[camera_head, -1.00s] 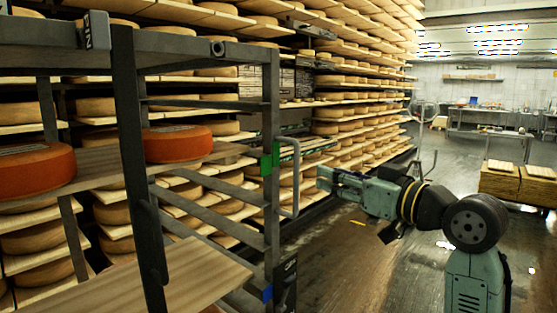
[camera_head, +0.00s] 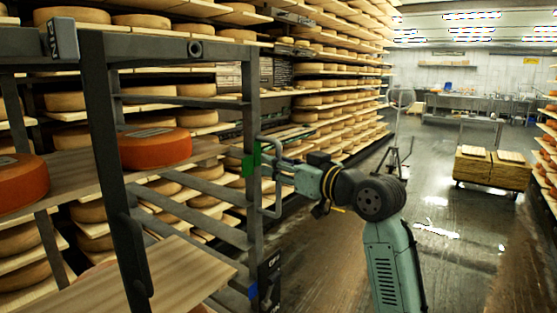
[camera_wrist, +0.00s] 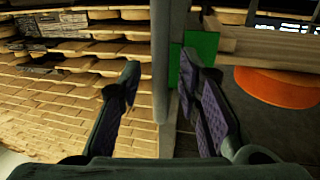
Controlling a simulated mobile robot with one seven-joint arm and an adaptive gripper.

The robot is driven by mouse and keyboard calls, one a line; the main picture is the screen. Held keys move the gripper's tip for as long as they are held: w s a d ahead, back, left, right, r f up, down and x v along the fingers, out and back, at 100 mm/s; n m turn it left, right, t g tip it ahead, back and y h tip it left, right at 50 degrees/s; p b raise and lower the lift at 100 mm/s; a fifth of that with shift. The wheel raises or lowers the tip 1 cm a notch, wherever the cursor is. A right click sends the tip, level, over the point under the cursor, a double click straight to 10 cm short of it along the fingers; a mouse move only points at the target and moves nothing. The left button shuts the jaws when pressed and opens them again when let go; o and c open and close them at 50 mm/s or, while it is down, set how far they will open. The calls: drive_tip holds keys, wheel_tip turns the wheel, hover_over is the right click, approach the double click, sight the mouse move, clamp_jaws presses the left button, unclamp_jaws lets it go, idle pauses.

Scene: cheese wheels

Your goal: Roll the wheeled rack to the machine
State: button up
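The wheeled rack (camera_head: 252,118) is a dark grey metal frame with wooden shelves, filling the left side of the head view. Orange cheese wheels (camera_head: 155,148) lie on its upper shelf. A grey looped handle (camera_head: 278,202) sticks out from its right post, beside a green patch (camera_head: 251,160). My gripper (camera_head: 268,164) is at the handle. In the wrist view, my gripper (camera_wrist: 160,66) is open, with the upright handle bar (camera_wrist: 160,35) between its fingers and a gap to each. The rack's wheels are hidden. I cannot pick out the machine.
Tall fixed shelves of cheese (camera_head: 330,85) stand behind the rack. A wooden crate cart (camera_head: 492,170) stands at the right. Metal tables (camera_head: 465,105) are at the back. The wet floor (camera_head: 430,240) is open between the rack and cart.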

drive_tip(key=shift+w+a, duration=0.1)
drive_tip(key=shift+c, duration=0.2)
clamp_jaws()
idle(0.7)
